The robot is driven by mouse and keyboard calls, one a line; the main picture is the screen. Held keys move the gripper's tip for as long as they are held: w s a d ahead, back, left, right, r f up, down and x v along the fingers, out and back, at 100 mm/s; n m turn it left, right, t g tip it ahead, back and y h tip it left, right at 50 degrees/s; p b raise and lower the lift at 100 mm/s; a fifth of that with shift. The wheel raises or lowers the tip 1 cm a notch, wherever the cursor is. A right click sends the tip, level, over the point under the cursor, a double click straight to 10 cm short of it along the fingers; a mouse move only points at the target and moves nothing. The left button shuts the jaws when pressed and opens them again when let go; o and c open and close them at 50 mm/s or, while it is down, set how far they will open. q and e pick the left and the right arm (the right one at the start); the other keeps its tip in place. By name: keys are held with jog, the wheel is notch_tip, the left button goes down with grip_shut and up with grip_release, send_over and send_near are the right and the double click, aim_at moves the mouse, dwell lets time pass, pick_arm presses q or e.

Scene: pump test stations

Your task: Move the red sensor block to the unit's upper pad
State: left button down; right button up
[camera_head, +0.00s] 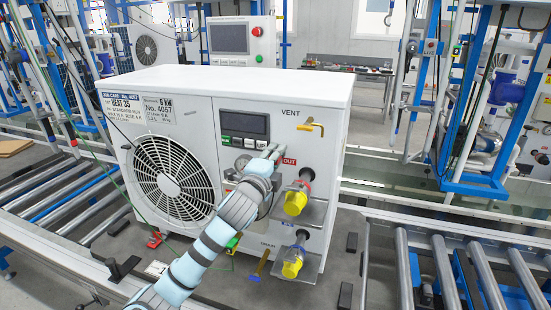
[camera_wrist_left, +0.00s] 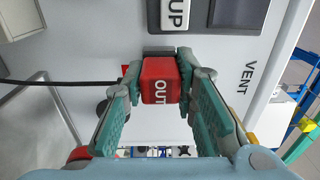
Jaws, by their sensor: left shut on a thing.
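The red sensor block (camera_wrist_left: 160,80) sits between the fingertips of my left gripper (camera_wrist_left: 158,88) in the left wrist view, with white OUT lettering on its face. The gripper is shut on it. In the head view, my left gripper (camera_head: 270,152) is close to the unit's front (camera_head: 185,125), under the VENT marking. A red patch reading OUT (camera_head: 289,161) shows just right of its fingers. In the wrist view, a dark strip lies behind the block, and an UP label (camera_wrist_left: 176,12) is just beyond it. I cannot tell whether the block touches the panel. My right gripper is not in view.
Yellow-capped ports (camera_head: 296,200) stick out right of my arm, with a yellow vent handle (camera_head: 312,126) above. A dark cable (camera_wrist_left: 60,83) runs from the left towards the block. Roller conveyors (camera_head: 440,270) flank the unit.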

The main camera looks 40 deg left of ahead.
pick_arm(q)
jog(key=c, duration=1.2)
grip_release()
jog(key=shift+c, duration=0.2)
jog(key=v, duration=1.2)
jog(key=shift+a, duration=0.1)
